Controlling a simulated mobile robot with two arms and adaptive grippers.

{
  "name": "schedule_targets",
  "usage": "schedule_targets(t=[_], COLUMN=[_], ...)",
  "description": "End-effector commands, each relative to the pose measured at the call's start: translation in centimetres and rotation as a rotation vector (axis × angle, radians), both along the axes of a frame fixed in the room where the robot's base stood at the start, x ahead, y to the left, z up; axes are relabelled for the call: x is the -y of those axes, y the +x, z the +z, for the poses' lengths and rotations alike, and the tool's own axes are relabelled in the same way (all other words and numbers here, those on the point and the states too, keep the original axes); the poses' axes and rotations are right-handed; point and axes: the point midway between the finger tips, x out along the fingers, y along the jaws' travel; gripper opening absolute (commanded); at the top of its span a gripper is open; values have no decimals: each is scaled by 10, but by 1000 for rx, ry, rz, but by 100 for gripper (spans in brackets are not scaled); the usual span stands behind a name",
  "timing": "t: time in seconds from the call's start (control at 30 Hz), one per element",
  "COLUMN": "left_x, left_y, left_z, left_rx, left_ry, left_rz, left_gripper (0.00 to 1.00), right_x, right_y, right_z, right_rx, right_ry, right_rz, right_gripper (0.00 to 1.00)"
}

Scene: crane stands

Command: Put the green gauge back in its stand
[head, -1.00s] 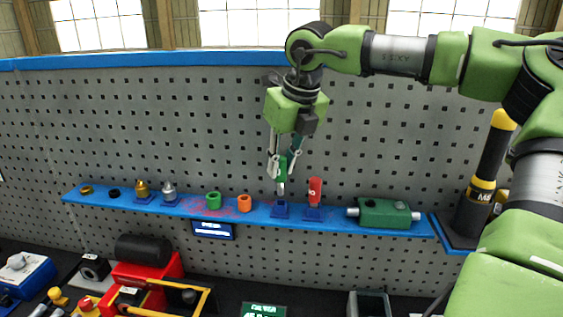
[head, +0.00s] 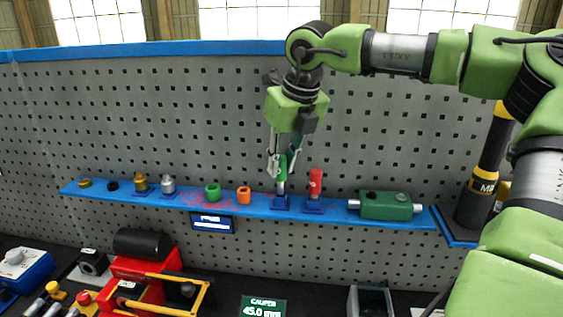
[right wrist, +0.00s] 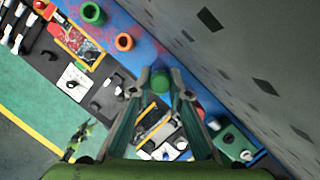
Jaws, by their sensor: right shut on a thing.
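The green gauge (head: 282,171) is upright, with a green handle and a metal shank pointing down. My right gripper (head: 279,166) is shut on its handle. The shank's lower end meets the blue stand (head: 281,204) on the shelf; I cannot tell how deep it sits in it. In the right wrist view, the round green top of the gauge (right wrist: 160,81) shows between the fingertips (right wrist: 160,88), and the stand is hidden. My left gripper is not in view.
A red gauge (head: 316,183) stands in its own blue stand just to the right. A green block (head: 386,205) lies further right on the blue shelf (head: 240,208). An orange ring (head: 244,194) and a green ring (head: 213,192) are to the left. The pegboard (head: 200,120) rises close behind.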

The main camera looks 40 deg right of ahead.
Motion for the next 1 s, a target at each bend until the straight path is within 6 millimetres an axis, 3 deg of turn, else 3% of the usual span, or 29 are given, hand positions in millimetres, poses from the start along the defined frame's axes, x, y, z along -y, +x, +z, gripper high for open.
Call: schedule_targets(t=[0.6, 0.63, 0.7, 1.0], left_x=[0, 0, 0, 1], left_y=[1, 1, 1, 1], left_z=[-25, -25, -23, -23], left_rx=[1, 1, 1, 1], left_ry=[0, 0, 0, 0], left_rz=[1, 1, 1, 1], left_gripper=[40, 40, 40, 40], right_x=[0, 0, 0, 0], right_y=[0, 0, 0, 0], right_z=[-27, -26, -25, -25], right_rx=[1, 1, 1, 0], right_ry=[0, -1, -1, 0], right_rz=[0, 1, 1, 0], right_gripper=[0, 20, 37, 37])
